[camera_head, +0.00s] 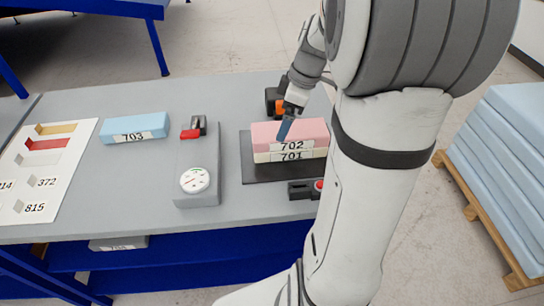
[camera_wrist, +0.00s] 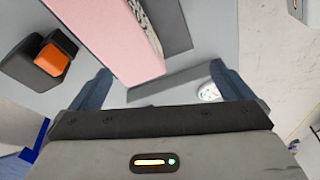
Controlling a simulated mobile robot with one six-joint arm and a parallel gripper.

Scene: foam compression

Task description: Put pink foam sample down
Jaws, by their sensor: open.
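The pink foam sample (camera_head: 308,130), labelled 702, lies flat on a cream foam block (camera_head: 262,157) labelled 701. Both rest on a dark plate (camera_head: 262,175) on the grey table. My gripper (camera_head: 284,128) is by the left part of the pink foam, with one finger in front of it in the head view. In the wrist view my gripper (camera_wrist: 165,88) is open, its dark fingers spread wide with nothing held between them. The pink foam (camera_wrist: 112,28) shows ahead, its near corner by the gap. My arm hides the foam's right end.
A blue foam block (camera_head: 135,127) labelled 703 lies at left beside a sample board (camera_head: 45,165). A dial gauge (camera_head: 195,180), a red-black clamp-like item (camera_head: 192,130) and an orange-black device (camera_head: 273,102) stand near the plate. A red-button box (camera_head: 303,190) sits in front.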

